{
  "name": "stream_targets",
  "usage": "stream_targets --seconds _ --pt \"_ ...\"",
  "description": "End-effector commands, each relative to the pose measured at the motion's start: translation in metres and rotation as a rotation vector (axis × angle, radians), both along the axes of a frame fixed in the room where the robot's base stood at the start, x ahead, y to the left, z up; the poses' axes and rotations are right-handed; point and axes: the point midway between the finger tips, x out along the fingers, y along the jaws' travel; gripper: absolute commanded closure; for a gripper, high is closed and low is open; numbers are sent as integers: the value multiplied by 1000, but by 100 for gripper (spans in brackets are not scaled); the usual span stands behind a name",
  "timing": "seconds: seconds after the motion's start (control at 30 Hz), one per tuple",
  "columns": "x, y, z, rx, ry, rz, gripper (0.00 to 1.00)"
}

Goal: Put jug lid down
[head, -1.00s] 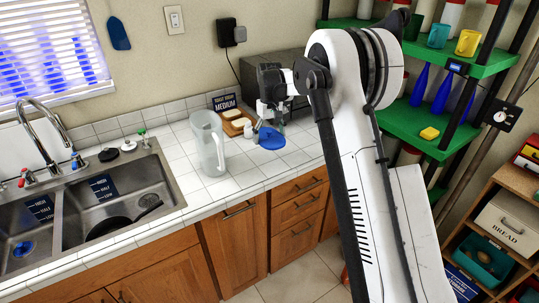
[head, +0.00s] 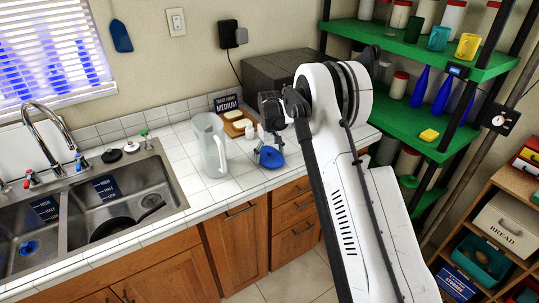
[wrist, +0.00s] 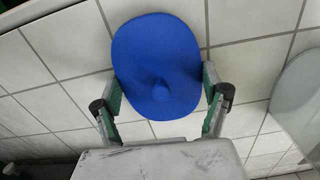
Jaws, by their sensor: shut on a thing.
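The blue jug lid (head: 270,157) is at the front part of the white tiled counter, to the right of the clear jug (head: 209,145). In the wrist view the lid (wrist: 157,60) is a rounded blue disc with a small raised knob. My gripper (wrist: 162,84) has its green-padded fingers on both sides of the lid and is shut on it. In the head view my gripper (head: 271,147) points down over the lid. I cannot tell whether the lid touches the tiles. The jug stands upright and its edge (wrist: 298,95) shows at the right of the wrist view.
A wooden board (head: 236,126) with bread and a small white bottle (head: 249,131) stand behind the lid. A dark box-shaped appliance (head: 285,72) is at the back. The sink (head: 115,190) is to the left. Bare tiles (head: 235,180) lie between jug and front edge.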

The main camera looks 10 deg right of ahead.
Motion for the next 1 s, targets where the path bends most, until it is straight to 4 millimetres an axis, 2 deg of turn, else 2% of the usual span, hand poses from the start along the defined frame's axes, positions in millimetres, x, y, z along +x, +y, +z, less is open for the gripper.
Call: stream_targets --seconds 0.4,0.43,0.57,0.87,1.0 --pt "0 0 -8 0 0 0 45" --pt "0 0 -8 0 0 0 21" --pt "0 0 -7 0 0 0 4" --pt "0 0 -6 0 0 0 3" --pt "0 0 2 0 0 0 3"
